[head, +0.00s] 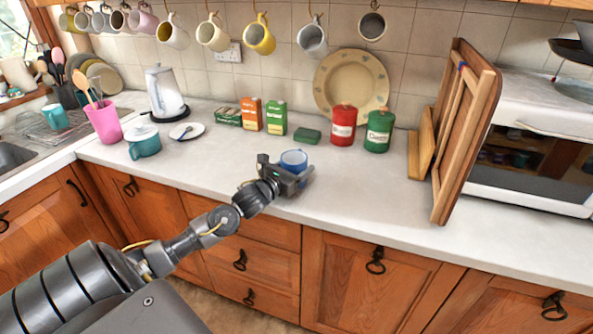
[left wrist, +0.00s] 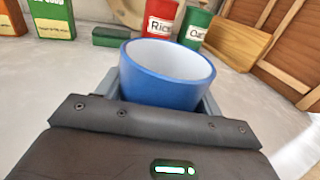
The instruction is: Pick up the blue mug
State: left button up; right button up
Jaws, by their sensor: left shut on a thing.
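The blue mug (head: 294,159) is near the front edge of the counter in the head view, upright, with a pale inside. My left gripper (head: 295,176) reaches it from the front left and is shut on it. In the left wrist view the blue mug (left wrist: 168,78) sits between the two grey fingers of my left gripper (left wrist: 160,88). The mug's lower part is hidden by the gripper, so I cannot tell whether it touches the counter. My right gripper is not in view.
Behind the mug stand a green block (head: 307,135), a red tin (head: 342,125) and a green tin (head: 379,130). Cartons (head: 251,113) stand back left. Wooden boards (head: 465,130) lean at right. The counter (head: 350,185) right of the mug is clear.

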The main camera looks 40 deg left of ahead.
aim_at(295, 156)
pick_arm(q)
jog(key=shift+r, duration=0.1)
jog(key=shift+r, duration=0.45)
notch_tip(295, 156, up, 2)
jog(key=shift+s+a+r+b, duration=0.1)
jog(key=shift+r+b, duration=0.15)
jog(key=shift+b, duration=0.4)
jog(key=s+a+r, duration=0.3)
jog(key=s+r, duration=0.6)
jog(key=s, duration=0.4)
jog(key=shift+s+a+r, duration=0.15)
jog(key=shift+s+r, duration=0.05)
jog(key=shift+r, duration=0.05)
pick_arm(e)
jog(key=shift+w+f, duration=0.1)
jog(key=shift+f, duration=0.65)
